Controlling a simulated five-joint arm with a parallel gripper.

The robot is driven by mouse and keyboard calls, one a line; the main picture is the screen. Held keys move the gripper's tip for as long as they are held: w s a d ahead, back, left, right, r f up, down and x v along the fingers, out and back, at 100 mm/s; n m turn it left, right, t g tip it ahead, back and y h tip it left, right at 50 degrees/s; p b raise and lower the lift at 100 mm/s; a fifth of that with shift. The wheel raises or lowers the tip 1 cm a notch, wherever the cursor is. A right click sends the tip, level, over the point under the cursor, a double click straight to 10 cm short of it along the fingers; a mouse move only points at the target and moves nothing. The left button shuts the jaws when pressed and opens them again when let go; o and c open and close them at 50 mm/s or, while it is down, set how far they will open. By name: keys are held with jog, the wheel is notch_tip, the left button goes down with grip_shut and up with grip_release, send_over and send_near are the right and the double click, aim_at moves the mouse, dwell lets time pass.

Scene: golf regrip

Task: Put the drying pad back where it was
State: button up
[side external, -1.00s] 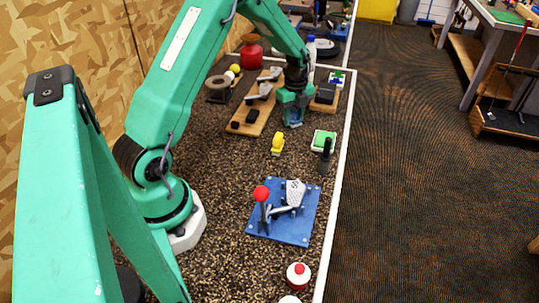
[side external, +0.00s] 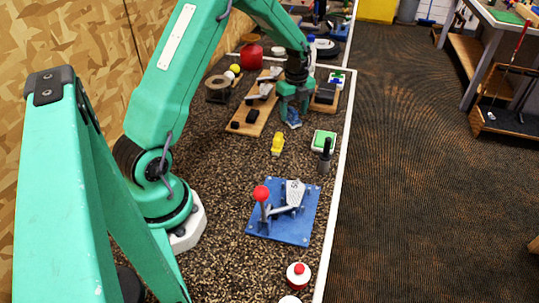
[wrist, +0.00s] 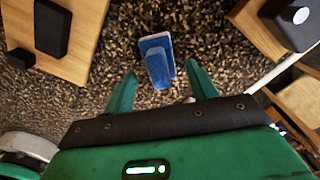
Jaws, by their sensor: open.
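A small blue pad with a raised blue grip block, which looks like the drying pad (wrist: 157,58), lies on the speckled bench top just ahead of my fingertips in the wrist view. In the side view the drying pad (side external: 293,119) shows just below my gripper (side external: 294,103). The pad lies beyond the tips and appears clear of both fingers.
A wooden board with black blocks and clamps (side external: 237,128) lies left of the pad, and another wooden block (side external: 321,105) lies right. A yellow item (side external: 277,144), a green-topped white block (side external: 322,138) and a blue plate with a red-knobbed lever (side external: 312,215) stand nearer the camera.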

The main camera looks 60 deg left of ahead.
aim_at(294, 112)
notch_tip(294, 112, up, 10)
dwell(0.5)
dwell(0.5)
jog(key=s+d+r+n+t, duration=0.3)
jog(key=s+d+r+n, duration=0.6)
jog(key=s+d+r, duration=0.15)
jog(key=s+d+r+n+t, duration=0.1)
jog(key=s+d+n+t, duration=0.1)
jog(key=s+d+n, duration=0.6)
jog(key=shift+s+r+n+t, duration=0.3)
jog(key=shift+s+n, duration=0.2)
jog(key=shift+s, duration=1.85)
